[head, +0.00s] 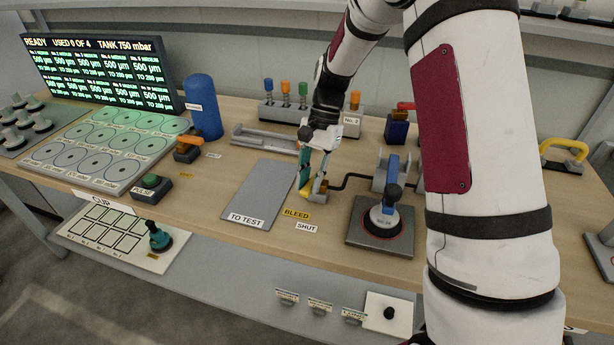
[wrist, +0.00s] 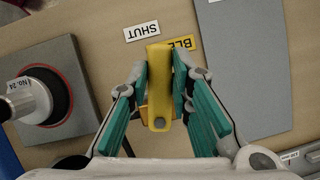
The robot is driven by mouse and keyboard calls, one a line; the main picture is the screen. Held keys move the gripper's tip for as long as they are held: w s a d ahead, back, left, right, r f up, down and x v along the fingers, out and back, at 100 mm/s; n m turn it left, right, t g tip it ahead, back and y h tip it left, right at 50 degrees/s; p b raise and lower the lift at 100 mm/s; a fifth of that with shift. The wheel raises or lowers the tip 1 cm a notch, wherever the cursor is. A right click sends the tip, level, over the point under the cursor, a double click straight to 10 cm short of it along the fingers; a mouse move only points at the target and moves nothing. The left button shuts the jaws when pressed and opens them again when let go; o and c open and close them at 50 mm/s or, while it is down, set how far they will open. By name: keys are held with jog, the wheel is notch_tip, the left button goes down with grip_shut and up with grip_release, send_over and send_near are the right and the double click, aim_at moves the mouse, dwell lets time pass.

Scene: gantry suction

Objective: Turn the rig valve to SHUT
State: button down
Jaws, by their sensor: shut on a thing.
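The rig valve has a yellow lever (wrist: 158,98), which also shows low between my fingers in the head view (head: 306,193). My gripper (wrist: 161,72) is shut on the lever, with a teal finger on each side of it. In the wrist view the lever points up, and its tip overlaps the edge of the yellow BLEED label (wrist: 183,44). The white SHUT label (wrist: 141,31) lies just left of the tip, uncovered. In the head view both labels lie in front of the valve. The valve body is mostly hidden by the lever and fingers.
A grey TO TEST plate (head: 262,190) lies left of the valve. A dark square pad (head: 370,238) with a round cup and blue-handled device stands to the right, close by. A black hose (head: 350,177) runs from the valve rightward. A blue tank (head: 203,107) stands further left.

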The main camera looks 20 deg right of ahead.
jog(key=shift+s+d+n+g+h, duration=0.2)
jog(key=shift+n+h, duration=0.05)
jog(key=shift+n, duration=0.5)
jog(key=shift+s+d+n+g+h, duration=0.15)
jog(key=shift+n+g+h, duration=0.1)
jog(key=shift+n, duration=0.5)
jog(key=c, duration=1.4)
grip_release()
jog(key=shift+c, duration=0.2)
jog(key=v, duration=1.2)
